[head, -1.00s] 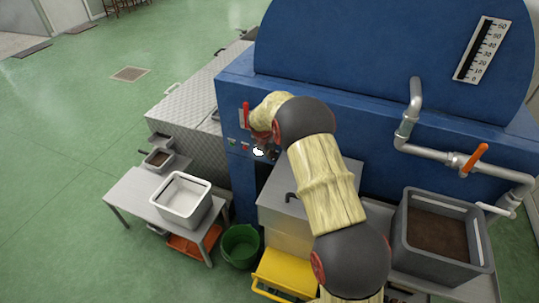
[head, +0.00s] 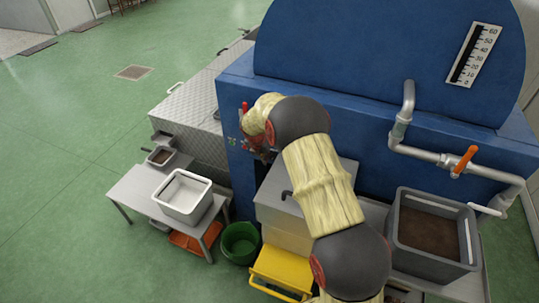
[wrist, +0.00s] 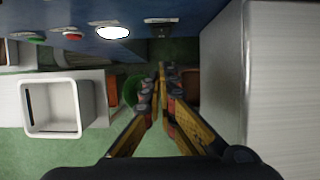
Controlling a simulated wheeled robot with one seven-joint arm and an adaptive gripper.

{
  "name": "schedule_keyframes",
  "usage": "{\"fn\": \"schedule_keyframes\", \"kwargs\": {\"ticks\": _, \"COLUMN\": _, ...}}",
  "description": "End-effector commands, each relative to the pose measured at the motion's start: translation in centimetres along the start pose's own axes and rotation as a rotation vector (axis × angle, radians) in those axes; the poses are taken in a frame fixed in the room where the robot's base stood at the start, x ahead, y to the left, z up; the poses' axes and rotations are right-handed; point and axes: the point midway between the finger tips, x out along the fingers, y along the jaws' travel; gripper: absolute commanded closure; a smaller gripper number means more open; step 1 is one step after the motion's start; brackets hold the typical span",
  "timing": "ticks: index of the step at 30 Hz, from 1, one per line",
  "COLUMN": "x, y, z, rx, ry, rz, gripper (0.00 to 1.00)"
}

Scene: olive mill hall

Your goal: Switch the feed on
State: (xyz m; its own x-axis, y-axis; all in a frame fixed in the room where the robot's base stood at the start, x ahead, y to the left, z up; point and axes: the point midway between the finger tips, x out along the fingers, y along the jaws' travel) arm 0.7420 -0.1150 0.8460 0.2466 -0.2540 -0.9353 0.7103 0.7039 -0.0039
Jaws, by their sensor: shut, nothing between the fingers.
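The blue machine's front panel (wrist: 215,12) runs along the top of the wrist view. On it are a green button (wrist: 37,40), a red button (wrist: 72,36), a glowing white round light or button (wrist: 113,32) and a small dark switch-like part (wrist: 160,21) under a label. My gripper (wrist: 160,68) is shut and empty, its fingertips just below that dark part in the picture; I cannot tell whether they touch anything. In the head view my arm covers most of the panel, and a red handle (head: 244,107) shows beside my wrist.
A steel box (wrist: 280,80) stands close right of my gripper. A white tub (head: 183,199) sits on a steel table (head: 128,190). A green bucket (head: 240,243) and a yellow cart (head: 280,268) stand below. A pipe with an orange valve handle (head: 465,160) is at right. Green floor at left is clear.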

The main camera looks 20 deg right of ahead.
Motion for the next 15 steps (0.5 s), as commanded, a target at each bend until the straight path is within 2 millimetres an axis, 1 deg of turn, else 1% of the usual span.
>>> {"fn": "schedule_keyframes", "kwargs": {"ticks": 1, "x": -2.0, "y": 0.0, "z": 1.1, "rx": 0.006, "ry": -0.009, "rz": 0.006, "gripper": 1.0}}
{"fn": "schedule_keyframes", "kwargs": {"ticks": 6, "x": -5.6, "y": 0.0, "z": 1.9, "rx": 0.005, "ry": -0.008, "rz": 0.004, "gripper": 1.0}}
{"fn": "schedule_keyframes", "kwargs": {"ticks": 9, "x": -7.5, "y": 0.0, "z": 2.4, "rx": 0.006, "ry": -0.007, "rz": 0.005, "gripper": 1.0}}
{"fn": "schedule_keyframes", "kwargs": {"ticks": 12, "x": -8.7, "y": -0.1, "z": 2.6, "rx": 0.005, "ry": -0.005, "rz": 0.003, "gripper": 1.0}}
{"fn": "schedule_keyframes", "kwargs": {"ticks": 15, "x": -9.2, "y": -0.1, "z": 2.7, "rx": 0.005, "ry": -0.005, "rz": 0.003, "gripper": 1.0}}
